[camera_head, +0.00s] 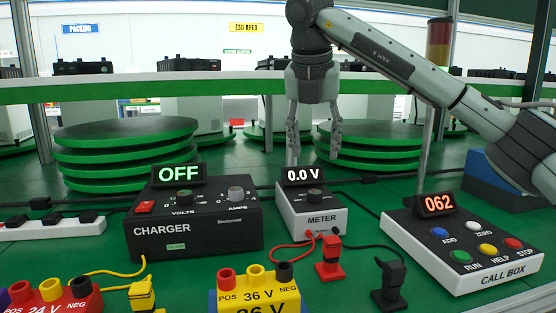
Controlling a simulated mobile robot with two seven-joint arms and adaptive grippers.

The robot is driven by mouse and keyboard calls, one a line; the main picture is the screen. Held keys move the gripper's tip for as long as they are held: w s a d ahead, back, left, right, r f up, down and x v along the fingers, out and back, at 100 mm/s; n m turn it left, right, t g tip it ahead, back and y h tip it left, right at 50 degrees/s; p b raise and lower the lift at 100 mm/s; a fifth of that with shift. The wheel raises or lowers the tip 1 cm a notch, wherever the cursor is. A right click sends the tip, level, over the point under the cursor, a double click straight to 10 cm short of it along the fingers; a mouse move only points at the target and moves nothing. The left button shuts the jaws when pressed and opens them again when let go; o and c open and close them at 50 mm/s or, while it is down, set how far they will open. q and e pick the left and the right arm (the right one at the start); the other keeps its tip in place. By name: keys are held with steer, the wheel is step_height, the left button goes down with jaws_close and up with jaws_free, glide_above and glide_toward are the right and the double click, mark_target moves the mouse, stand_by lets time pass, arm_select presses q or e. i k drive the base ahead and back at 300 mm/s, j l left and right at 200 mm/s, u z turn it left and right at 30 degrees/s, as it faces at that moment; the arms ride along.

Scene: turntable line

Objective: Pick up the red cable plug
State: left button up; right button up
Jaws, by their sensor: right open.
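The red cable plug (329,260) stands on the green work surface in front of the meter, at the lower middle right of the head view. A red lead beside it runs to the meter (312,215). My right gripper (314,150) points down with its two fingers apart and nothing between them. In the picture it is above the meter and well above the red plug, apart from it. My left gripper is not in view.
A black plug (389,284) stands right of the red one, and a yellow plug (142,295) at the lower left. Around them are the charger (195,240), the call box (470,245) and a yellow 36 V block (260,292). Green turntable discs (125,150) stand behind.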

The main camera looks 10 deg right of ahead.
mark_target(332, 244)
steer(key=k, duration=1.45)
